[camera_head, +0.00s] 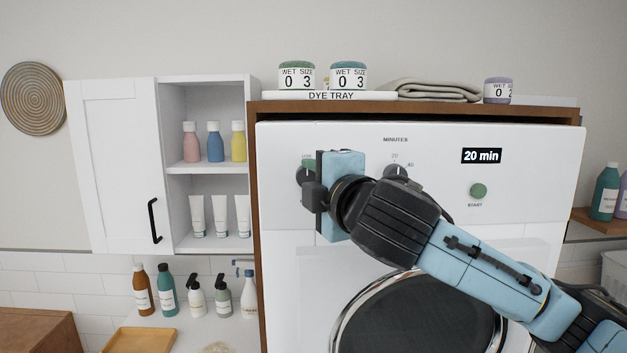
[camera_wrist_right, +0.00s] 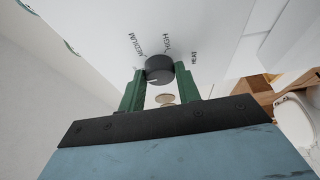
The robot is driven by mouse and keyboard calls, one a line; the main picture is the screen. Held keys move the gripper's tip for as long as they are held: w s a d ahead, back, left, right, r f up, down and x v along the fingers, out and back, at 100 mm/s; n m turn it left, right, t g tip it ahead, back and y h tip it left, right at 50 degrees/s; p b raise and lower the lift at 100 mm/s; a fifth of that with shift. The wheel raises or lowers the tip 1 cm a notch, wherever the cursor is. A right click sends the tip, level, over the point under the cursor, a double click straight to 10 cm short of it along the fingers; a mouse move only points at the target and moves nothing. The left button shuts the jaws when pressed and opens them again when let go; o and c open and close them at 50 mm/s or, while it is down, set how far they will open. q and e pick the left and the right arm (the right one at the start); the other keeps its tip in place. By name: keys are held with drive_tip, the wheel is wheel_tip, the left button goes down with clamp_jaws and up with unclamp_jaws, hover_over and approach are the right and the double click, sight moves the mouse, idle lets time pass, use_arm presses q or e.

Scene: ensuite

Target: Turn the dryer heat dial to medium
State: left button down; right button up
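The heat dial (camera_wrist_right: 159,69) is a dark round knob on the white dryer's front panel. In the right wrist view the words MEDIUM and HIGH stand by it. Its white mark points down-left, away from both. My right gripper (camera_wrist_right: 160,82) has a green finger on each side of the dial, close against it, and looks shut on it. In the head view the right gripper (camera_head: 309,178) covers much of the dial at the panel's left. The LOW label shows above it; the other heat labels are hidden there. My left gripper is not in view.
To the dial's right are the minutes dial (camera_head: 395,172), a 20 min display (camera_head: 481,156) and a green start button (camera_head: 478,191). The round dryer door (camera_head: 415,315) is below my right arm. A white cabinet (camera_head: 113,165) with bottles stands left. Jars and a towel (camera_head: 436,90) lie on top.

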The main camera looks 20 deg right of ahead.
drive_tip(key=shift+c, duration=1.3)
drive_tip(key=shift+f, duration=0.1)
drive_tip(key=shift+a+f+m+t+h+b, duration=0.1)
drive_tip(key=shift+m+t+h+b, duration=0.5)
drive_tip(key=shift+m+b, duration=1.4)
drive_tip(key=shift+a+f+m+t+h+b, duration=0.15)
drive_tip(key=shift+m+t+h+b, duration=0.45)
drive_tip(key=shift+m+b, duration=1.4)
drive_tip(key=shift+f+m+t+h+b, duration=0.1)
drive_tip(key=shift+m+t+h+b, duration=0.5)
drive_tip(key=shift+m+b, duration=1.35)
drive_tip(key=shift+m+p, duration=0.55)
drive_tip(key=shift+m, duration=0.3)
drive_tip(key=shift+r, duration=0.1)
